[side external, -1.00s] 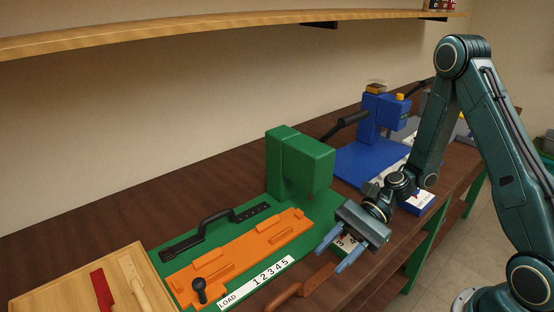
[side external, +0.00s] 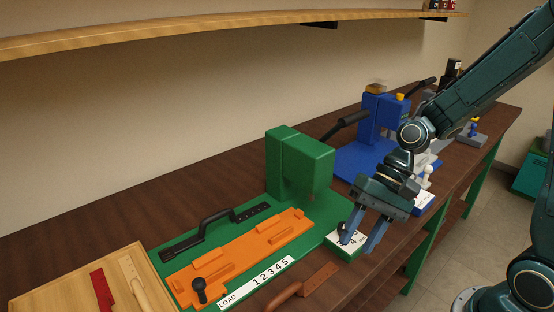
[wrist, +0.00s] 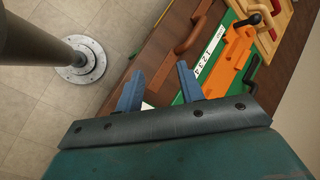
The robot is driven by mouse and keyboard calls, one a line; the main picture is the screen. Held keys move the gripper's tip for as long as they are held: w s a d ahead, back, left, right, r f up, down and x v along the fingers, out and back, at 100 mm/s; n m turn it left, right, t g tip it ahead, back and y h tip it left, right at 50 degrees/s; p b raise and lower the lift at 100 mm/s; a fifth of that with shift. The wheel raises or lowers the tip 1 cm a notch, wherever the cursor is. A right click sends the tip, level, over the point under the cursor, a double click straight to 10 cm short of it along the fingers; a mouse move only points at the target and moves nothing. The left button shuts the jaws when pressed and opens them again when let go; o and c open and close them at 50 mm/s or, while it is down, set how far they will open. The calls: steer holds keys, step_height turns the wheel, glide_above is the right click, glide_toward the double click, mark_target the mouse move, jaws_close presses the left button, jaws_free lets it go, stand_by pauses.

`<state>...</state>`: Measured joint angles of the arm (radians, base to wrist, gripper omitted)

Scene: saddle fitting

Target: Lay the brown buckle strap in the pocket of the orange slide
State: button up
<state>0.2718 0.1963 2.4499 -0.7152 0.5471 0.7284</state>
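The brown buckle strap (side external: 318,280) lies on the front of the bench, a flat part with a rounded loop at its lower left. The strap also shows in the wrist view (wrist: 190,38). The orange slide (side external: 245,246) lies on the green base with raised blocks and a black knob at its near end; it also shows in the wrist view (wrist: 232,55). Its pocket is hard to make out. My gripper (side external: 357,246) is open and empty, right of and above the strap, over the bench's front edge area. Both fingers show apart in the wrist view (wrist: 160,70).
A green press (side external: 298,165) stands behind the slide. A black handle (side external: 215,228) lies beside it. A green block with a white numbered top (side external: 345,241) is by my fingers. A blue press (side external: 375,125) stands farther back, a wooden tray (side external: 75,285) at left.

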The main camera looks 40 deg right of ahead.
steer(key=s+d+r+n+t+h, duration=0.2)
steer(key=s+d+r+n+h, duration=0.1)
steer(key=r, duration=0.4)
steer(key=s+d+r+n+t+h, duration=0.3)
steer(key=s+d+r+n+h, duration=0.1)
steer(key=s+d+r, duration=0.1)
steer(key=shift+v, duration=1.25)
steer(key=shift+o, duration=0.4)
steer(key=shift+w+d, duration=0.1)
steer(key=w+a+f+n+g+y, duration=0.2)
steer(key=w+a+f+n+g, duration=0.1)
steer(key=w+a+f+n, duration=0.3)
steer(key=w+a+f+n+g+y, duration=0.2)
steer(key=w+a+f+n+g, duration=0.2)
steer(key=w+a+n, duration=0.6)
steer(key=shift+w+a+f+n, duration=0.2)
steer(key=shift+a+f+n, duration=0.65)
steer(key=shift+a+n, duration=0.15)
